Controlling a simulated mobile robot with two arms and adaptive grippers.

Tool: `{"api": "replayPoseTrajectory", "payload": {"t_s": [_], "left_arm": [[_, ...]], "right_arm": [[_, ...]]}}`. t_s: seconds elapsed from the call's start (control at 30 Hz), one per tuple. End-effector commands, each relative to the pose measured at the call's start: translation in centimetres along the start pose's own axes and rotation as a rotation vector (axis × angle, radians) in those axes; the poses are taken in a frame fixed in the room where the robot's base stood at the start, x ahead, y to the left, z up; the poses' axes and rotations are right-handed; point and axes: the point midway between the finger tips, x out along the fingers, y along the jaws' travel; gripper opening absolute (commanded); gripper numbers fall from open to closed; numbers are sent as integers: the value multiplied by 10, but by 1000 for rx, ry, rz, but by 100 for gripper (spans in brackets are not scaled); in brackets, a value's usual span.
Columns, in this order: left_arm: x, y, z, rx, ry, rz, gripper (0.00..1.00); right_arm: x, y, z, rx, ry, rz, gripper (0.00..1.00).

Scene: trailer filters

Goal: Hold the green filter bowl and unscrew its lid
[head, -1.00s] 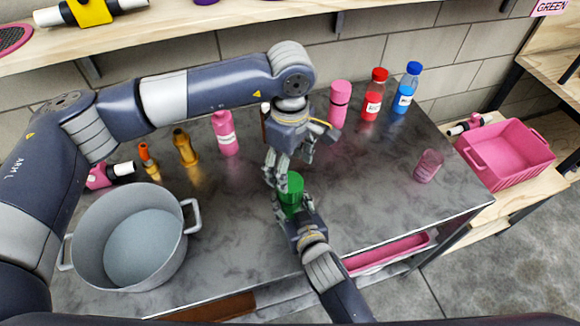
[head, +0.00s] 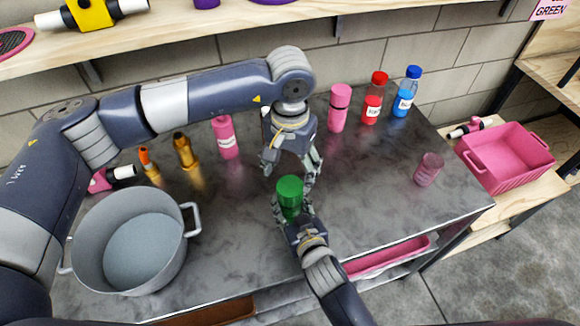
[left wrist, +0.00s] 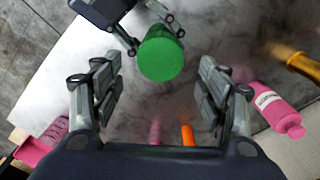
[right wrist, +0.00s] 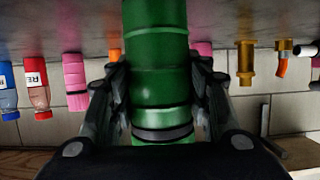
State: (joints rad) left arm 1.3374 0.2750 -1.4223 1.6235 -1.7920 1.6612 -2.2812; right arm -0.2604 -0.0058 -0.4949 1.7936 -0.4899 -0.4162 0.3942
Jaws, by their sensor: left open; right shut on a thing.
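The green filter bowl (head: 290,206) stands upright near the front of the table, with its green lid (head: 289,186) on top. My right gripper (head: 294,214) is shut on the bowl from the front. The right wrist view shows its fingers on both sides of the green bowl (right wrist: 160,80). My left gripper (head: 290,172) is open and empty, pointing down just above and behind the lid. In the left wrist view the round green lid (left wrist: 161,58) lies beyond the open fingertips, apart from them. Whether the lid is loosened cannot be told.
A grey pot (head: 138,245) stands at the left. Pink (head: 339,108), red (head: 373,98) and blue (head: 406,92) bottles stand at the back. A pink cup (head: 428,169) is at the right, and a pink crate (head: 506,156) lies beyond the table. The table between cup and bowl is clear.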

Motion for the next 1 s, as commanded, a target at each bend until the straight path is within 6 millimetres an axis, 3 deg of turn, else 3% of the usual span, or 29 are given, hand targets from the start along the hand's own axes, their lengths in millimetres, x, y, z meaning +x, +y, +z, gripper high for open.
{"api": "replayPoseTrajectory", "payload": {"t_s": [0.53,0.93,0.97,1.0], "left_arm": [[70,0,1,11,-3,1,68],[80,0,0,10,-1,0,68],[80,0,0,10,-1,0,66],[80,0,0,10,-1,0,56]], "right_arm": [[0,0,2,-2,-3,1,0],[0,0,2,-2,-4,1,0],[0,0,2,-2,-4,1,0],[0,0,2,-2,-4,1,0]]}}
